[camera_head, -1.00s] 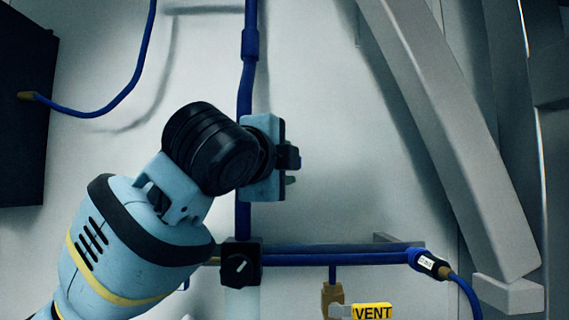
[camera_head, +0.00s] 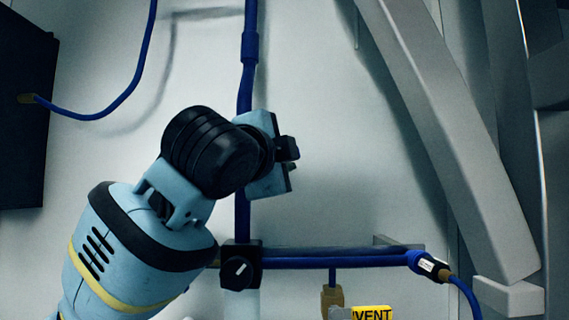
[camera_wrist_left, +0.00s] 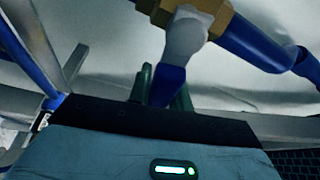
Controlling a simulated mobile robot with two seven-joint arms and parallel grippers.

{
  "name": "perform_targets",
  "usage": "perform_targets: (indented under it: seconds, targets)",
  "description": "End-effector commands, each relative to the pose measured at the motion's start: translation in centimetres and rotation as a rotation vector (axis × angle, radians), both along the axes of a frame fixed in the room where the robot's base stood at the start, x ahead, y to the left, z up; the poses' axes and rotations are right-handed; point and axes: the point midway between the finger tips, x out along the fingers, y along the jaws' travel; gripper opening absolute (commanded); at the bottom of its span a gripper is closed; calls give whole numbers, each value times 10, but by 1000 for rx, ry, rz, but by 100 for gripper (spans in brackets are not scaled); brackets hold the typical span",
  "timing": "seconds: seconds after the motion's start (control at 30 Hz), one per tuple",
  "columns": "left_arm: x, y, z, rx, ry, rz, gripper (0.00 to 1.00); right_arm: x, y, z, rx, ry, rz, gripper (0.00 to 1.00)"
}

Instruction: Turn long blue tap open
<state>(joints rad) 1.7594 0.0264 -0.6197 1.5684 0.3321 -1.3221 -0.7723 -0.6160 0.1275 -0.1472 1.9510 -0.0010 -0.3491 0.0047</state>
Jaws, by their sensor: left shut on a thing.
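My left gripper (camera_head: 287,149) is in front of the vertical blue pipe in the head view, with its body tilted. The tap is hidden behind the gripper there. In the left wrist view, the tap's blue lever end (camera_wrist_left: 167,85) sits between the green fingers of my left gripper (camera_wrist_left: 162,88), which is shut on it. The lever's pale grey neck (camera_wrist_left: 187,36) leads up to a brass valve body (camera_wrist_left: 215,14) on a blue pipe. My right gripper is not in view.
A black valve block with a round knob (camera_head: 239,268) sits below the gripper. A horizontal blue pipe (camera_head: 335,261) runs right from it. A brass valve (camera_head: 332,298) with a yellow VENT tag (camera_head: 372,313) is below. A grey slanted beam (camera_head: 455,135) stands at right.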

Motion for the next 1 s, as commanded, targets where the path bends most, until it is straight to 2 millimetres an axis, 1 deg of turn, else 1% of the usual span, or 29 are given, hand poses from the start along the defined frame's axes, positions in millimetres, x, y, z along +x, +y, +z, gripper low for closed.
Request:
perform_targets:
  seconds: [0.2,0.5,0.7,1.0]
  targets:
    - [0,3,10,-167,2,1,0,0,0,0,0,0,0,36]
    - [1,9,21,-339,2,1,0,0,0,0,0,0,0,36]
    - [0,11,25,-397,2,0,0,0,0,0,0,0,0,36]
    - [0,12,26,-414,1,2,0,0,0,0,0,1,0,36]
